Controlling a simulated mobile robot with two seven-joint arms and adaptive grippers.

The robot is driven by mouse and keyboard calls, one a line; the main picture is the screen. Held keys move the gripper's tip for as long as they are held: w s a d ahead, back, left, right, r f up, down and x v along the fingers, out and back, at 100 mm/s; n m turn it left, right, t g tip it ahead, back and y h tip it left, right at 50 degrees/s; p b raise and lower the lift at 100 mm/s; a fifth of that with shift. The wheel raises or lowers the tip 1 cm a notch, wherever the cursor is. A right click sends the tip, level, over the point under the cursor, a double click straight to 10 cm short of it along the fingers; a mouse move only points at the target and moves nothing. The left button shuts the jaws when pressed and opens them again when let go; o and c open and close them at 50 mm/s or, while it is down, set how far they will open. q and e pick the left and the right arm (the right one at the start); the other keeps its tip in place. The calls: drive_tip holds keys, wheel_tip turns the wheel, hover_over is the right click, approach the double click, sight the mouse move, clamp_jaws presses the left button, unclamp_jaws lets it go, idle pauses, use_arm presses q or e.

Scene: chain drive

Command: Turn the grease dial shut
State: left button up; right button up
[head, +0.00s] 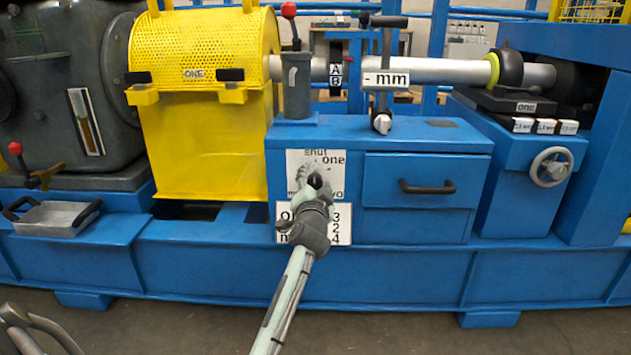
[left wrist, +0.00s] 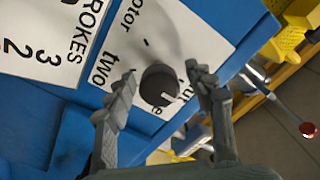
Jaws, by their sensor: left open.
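The grease dial is a dark round knob (left wrist: 158,85) with a short white mark, on a white label plate (left wrist: 215,45) fixed to the blue housing. In the left wrist view the mark points to the lower right, between the partly hidden words "shut" and "one". My left gripper (left wrist: 161,76) is open, one finger on each side of the knob, with gaps showing; I cannot tell how far the tips stand from the plate. In the head view my left gripper (head: 315,182) covers most of the dial and part of its label plate (head: 303,160).
A numbered plate (head: 340,232) sits just below the dial. A drawer with a black handle (head: 428,188) is to the right. A yellow guard (head: 205,140) stands to the left. A red-knobbed lever (head: 289,10) and a T-handle (head: 385,60) rise above the housing.

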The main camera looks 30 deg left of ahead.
sight(315, 184)
use_arm(q)
drive_tip(key=v, duration=0.7)
drive_tip(key=shift+s+d, duration=0.1)
drive_tip(key=shift+s, duration=0.1)
